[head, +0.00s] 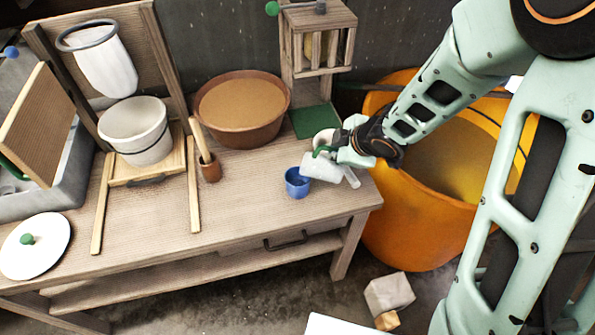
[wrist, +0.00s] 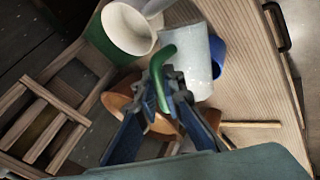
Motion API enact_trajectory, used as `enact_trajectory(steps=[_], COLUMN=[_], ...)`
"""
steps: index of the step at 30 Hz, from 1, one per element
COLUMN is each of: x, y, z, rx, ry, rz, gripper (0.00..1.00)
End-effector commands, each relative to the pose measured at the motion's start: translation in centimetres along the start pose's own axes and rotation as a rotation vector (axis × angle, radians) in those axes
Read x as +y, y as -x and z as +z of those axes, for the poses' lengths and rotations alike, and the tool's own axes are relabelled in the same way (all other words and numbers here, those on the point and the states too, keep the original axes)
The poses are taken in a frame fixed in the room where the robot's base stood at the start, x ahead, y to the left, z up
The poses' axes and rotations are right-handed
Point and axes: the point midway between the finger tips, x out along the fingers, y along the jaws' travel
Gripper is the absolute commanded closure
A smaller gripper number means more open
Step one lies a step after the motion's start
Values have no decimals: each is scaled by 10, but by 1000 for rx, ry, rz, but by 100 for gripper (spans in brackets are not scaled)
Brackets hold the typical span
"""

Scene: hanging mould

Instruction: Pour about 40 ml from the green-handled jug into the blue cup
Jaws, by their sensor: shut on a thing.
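The jug is a pale, cloudy vessel (head: 322,168) with a green handle (head: 321,150). My gripper (head: 341,152) is shut on that handle. The jug looks tilted to the left, with its left end close to the blue cup (head: 297,183). The cup stands upright near the table's front right. In the wrist view, the green handle (wrist: 161,72) is between my fingers (wrist: 165,90). The jug's body (wrist: 190,62) partly hides the blue cup (wrist: 218,56). I see no stream, and the levels inside the jug and cup cannot be made out.
A brown basin (head: 241,112) of tan liquid, a mortar with pestle (head: 210,170) and a wooden rack (head: 318,45) stand behind and left. A large orange tub (head: 410,235) is right of the table. The tabletop's front middle is clear.

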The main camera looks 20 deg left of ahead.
Motion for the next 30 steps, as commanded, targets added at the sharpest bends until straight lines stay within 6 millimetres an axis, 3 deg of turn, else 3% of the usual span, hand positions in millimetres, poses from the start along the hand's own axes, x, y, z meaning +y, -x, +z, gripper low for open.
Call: enact_trajectory(steps=[4,15,30], x=[-5,-8,-4], y=[0,-5,-2], z=[8,11,22], rx=[96,154,399], ry=[-74,-108,-273], rz=[-6,-4,6], gripper=[100,100,100])
